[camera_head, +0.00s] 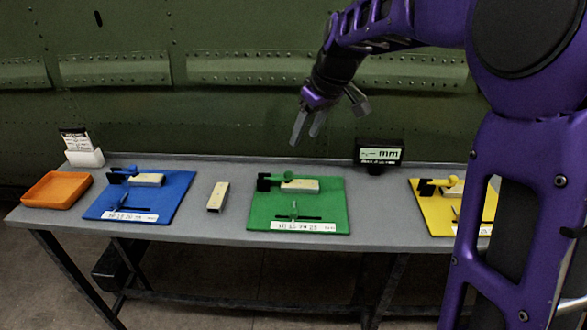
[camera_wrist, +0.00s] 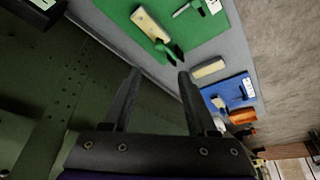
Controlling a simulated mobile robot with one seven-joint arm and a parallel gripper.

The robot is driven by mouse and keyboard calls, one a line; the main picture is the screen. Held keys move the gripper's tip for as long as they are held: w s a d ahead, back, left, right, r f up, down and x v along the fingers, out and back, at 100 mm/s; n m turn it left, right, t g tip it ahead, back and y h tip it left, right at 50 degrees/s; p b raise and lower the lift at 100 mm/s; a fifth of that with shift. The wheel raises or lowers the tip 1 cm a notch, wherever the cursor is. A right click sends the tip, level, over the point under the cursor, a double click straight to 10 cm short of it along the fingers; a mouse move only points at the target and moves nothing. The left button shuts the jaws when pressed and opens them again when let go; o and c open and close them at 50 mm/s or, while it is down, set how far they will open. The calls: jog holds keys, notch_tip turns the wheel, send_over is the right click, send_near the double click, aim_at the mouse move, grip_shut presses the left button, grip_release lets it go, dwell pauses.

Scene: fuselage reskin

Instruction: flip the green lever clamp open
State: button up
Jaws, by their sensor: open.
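The green lever clamp (camera_head: 276,178) sits on the green board (camera_head: 258,215), with a pale block (camera_head: 305,186) beside its green lever and black body. In the wrist view the green clamp (camera_wrist: 168,50) and the pale block (camera_wrist: 150,24) lie on the green board (camera_wrist: 208,36). My gripper (camera_head: 306,140) is above and behind the green board in the head view, clear of the clamp. In the wrist view my gripper (camera_wrist: 160,75) has its two fingers apart with nothing between them. The clamp's lever angle is too small to judge.
A loose pale block (camera_head: 218,197) lies between the green board and a blue board (camera_head: 175,200). A yellow board (camera_head: 428,222) is at right, partly behind my arm. A display reading mm (camera_head: 380,154) stands at the back edge. An orange tray (camera_head: 57,203) is at far left.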

aim_at(289, 172)
jog(key=b+x, duration=0.1)
jog(key=x, duration=1.3)
jog(key=shift+w+f+b, duration=0.2)
jog(key=shift+b, duration=0.15)
grip_shut()
dwell(0.6)
